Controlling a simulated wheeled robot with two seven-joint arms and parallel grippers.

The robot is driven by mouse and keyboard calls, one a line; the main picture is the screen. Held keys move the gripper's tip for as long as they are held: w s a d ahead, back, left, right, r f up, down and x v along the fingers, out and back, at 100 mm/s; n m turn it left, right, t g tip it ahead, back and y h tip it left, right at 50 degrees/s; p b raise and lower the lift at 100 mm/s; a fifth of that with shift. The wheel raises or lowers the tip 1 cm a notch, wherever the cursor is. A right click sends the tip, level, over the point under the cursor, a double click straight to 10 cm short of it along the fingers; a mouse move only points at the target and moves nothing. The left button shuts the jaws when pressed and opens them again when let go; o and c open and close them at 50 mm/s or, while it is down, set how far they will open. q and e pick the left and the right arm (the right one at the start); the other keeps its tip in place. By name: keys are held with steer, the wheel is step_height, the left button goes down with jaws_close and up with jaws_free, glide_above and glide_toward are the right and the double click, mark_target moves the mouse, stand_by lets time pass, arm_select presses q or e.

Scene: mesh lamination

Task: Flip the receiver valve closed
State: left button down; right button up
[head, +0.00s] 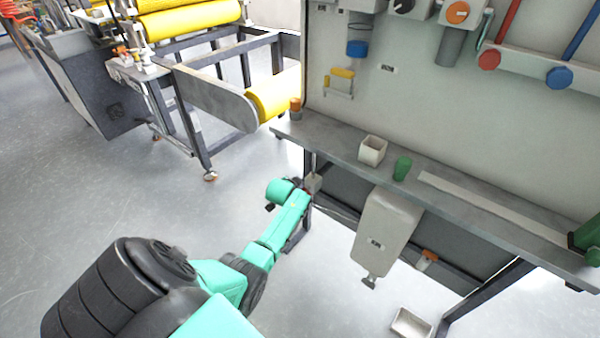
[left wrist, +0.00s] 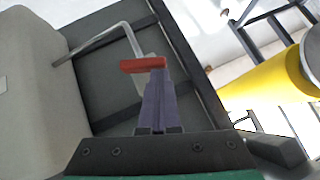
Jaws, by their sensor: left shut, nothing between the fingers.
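The receiver is a beige tank (head: 388,235) hanging under the shelf; it also shows at the left of the left wrist view (left wrist: 32,90). A bent grey pipe (left wrist: 95,42) runs from its side to a valve with a red lever (left wrist: 142,65). The lever lies crosswise in that view. My left gripper (head: 307,189) is under the shelf's left end. In the left wrist view its dark fingers (left wrist: 156,80) are shut and empty, with the tips at the lever's right half. I cannot tell whether they touch it. In the head view the lever is mostly hidden by my gripper.
The grey shelf (head: 330,150) carries a white square cup (head: 372,150) and a green cylinder (head: 402,168). An orange-topped fitting (head: 427,258) is right of the tank. A white tray (head: 411,323) lies low down. A yellow roller (head: 275,95) stands behind left. Floor at left is clear.

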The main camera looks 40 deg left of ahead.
arm_select(q)
steer(key=shift+a+f, duration=0.15)
steer(key=shift+a, duration=0.3)
stand_by(0.6)
steer(key=s+r+p, duration=0.7)
steer(key=r, duration=0.4)
steer(key=shift+d, duration=0.3)
